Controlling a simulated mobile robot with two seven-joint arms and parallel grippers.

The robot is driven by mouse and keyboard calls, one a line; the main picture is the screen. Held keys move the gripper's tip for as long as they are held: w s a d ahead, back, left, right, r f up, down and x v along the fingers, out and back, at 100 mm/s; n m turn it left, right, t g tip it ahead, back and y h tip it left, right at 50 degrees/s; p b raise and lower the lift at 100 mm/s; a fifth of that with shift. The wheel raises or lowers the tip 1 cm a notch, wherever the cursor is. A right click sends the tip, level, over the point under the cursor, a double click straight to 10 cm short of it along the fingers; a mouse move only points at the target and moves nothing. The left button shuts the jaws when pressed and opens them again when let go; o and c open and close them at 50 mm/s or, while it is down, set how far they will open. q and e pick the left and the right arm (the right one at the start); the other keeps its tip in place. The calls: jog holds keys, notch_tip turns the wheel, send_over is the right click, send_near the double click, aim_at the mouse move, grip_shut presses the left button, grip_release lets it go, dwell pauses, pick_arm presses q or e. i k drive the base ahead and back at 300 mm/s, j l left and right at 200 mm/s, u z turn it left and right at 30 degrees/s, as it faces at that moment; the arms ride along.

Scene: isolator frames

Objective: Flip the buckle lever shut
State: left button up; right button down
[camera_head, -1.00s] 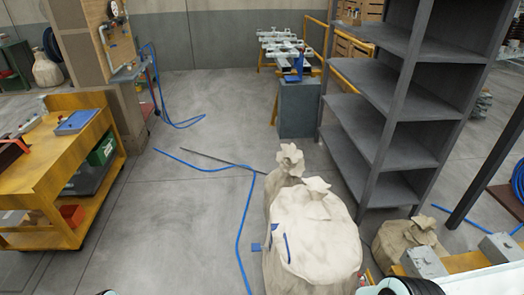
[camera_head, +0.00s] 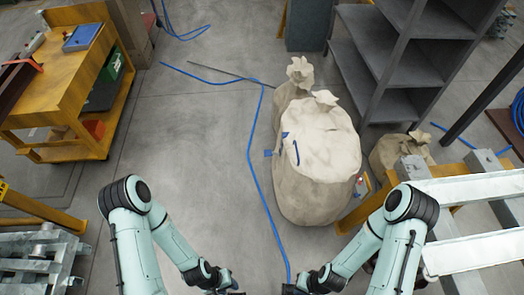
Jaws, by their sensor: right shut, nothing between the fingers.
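I cannot make out a buckle or its lever in the head view. My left gripper (camera_head: 233,291) is at the bottom edge, left of centre, largely cut off by the frame; its fingers cannot be made out. My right gripper (camera_head: 290,289) is at the bottom edge just to its right, shut and empty, also partly cut off. Both are on the near side of the large sack, with a gap between them.
A large pale sack (camera_head: 318,190) stands ahead, with a blue hose (camera_head: 252,168) on the floor beside it. An orange cart (camera_head: 78,148) is at left, grey shelving (camera_head: 385,75) at right. Metal frames flank my arms.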

aim_at(267, 153)
jog(key=k+j+z, duration=0.25)
jog(key=k+j, duration=0.4)
jog(key=i+u, duration=0.3)
jog(key=i, duration=0.25)
jog(key=i+l+u, duration=0.35)
jog(key=i, duration=0.15)
jog(key=i+l+u, duration=0.3)
jog(key=i, duration=0.25)
